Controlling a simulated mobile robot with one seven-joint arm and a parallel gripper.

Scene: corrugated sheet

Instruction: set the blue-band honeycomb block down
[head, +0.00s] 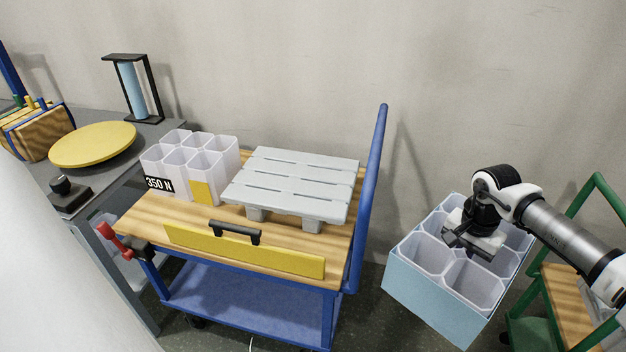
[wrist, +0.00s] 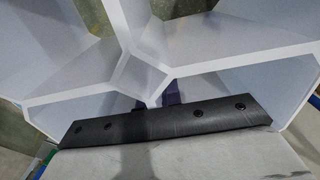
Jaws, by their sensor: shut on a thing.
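The blue-band honeycomb block (head: 430,298) is at the right in the head view, with a light blue band around white open cells. It hangs tilted over the floor, between the blue cart and a green cart. My gripper (head: 470,236) is at its top, shut on a wall of the block. In the wrist view the white cell walls (wrist: 150,75) fill the upper part, and the gripper's dark bar (wrist: 165,121) lies against them. The fingertips are mostly hidden.
The blue cart (head: 335,262) holds a grey slatted pallet (head: 290,180), a white honeycomb block labelled 350 N (head: 178,158) and a yellow bar with a black handle (head: 240,252). A green cart (head: 545,330) stands right. A grey table (head: 100,175) with a yellow disc (head: 92,145) stands left.

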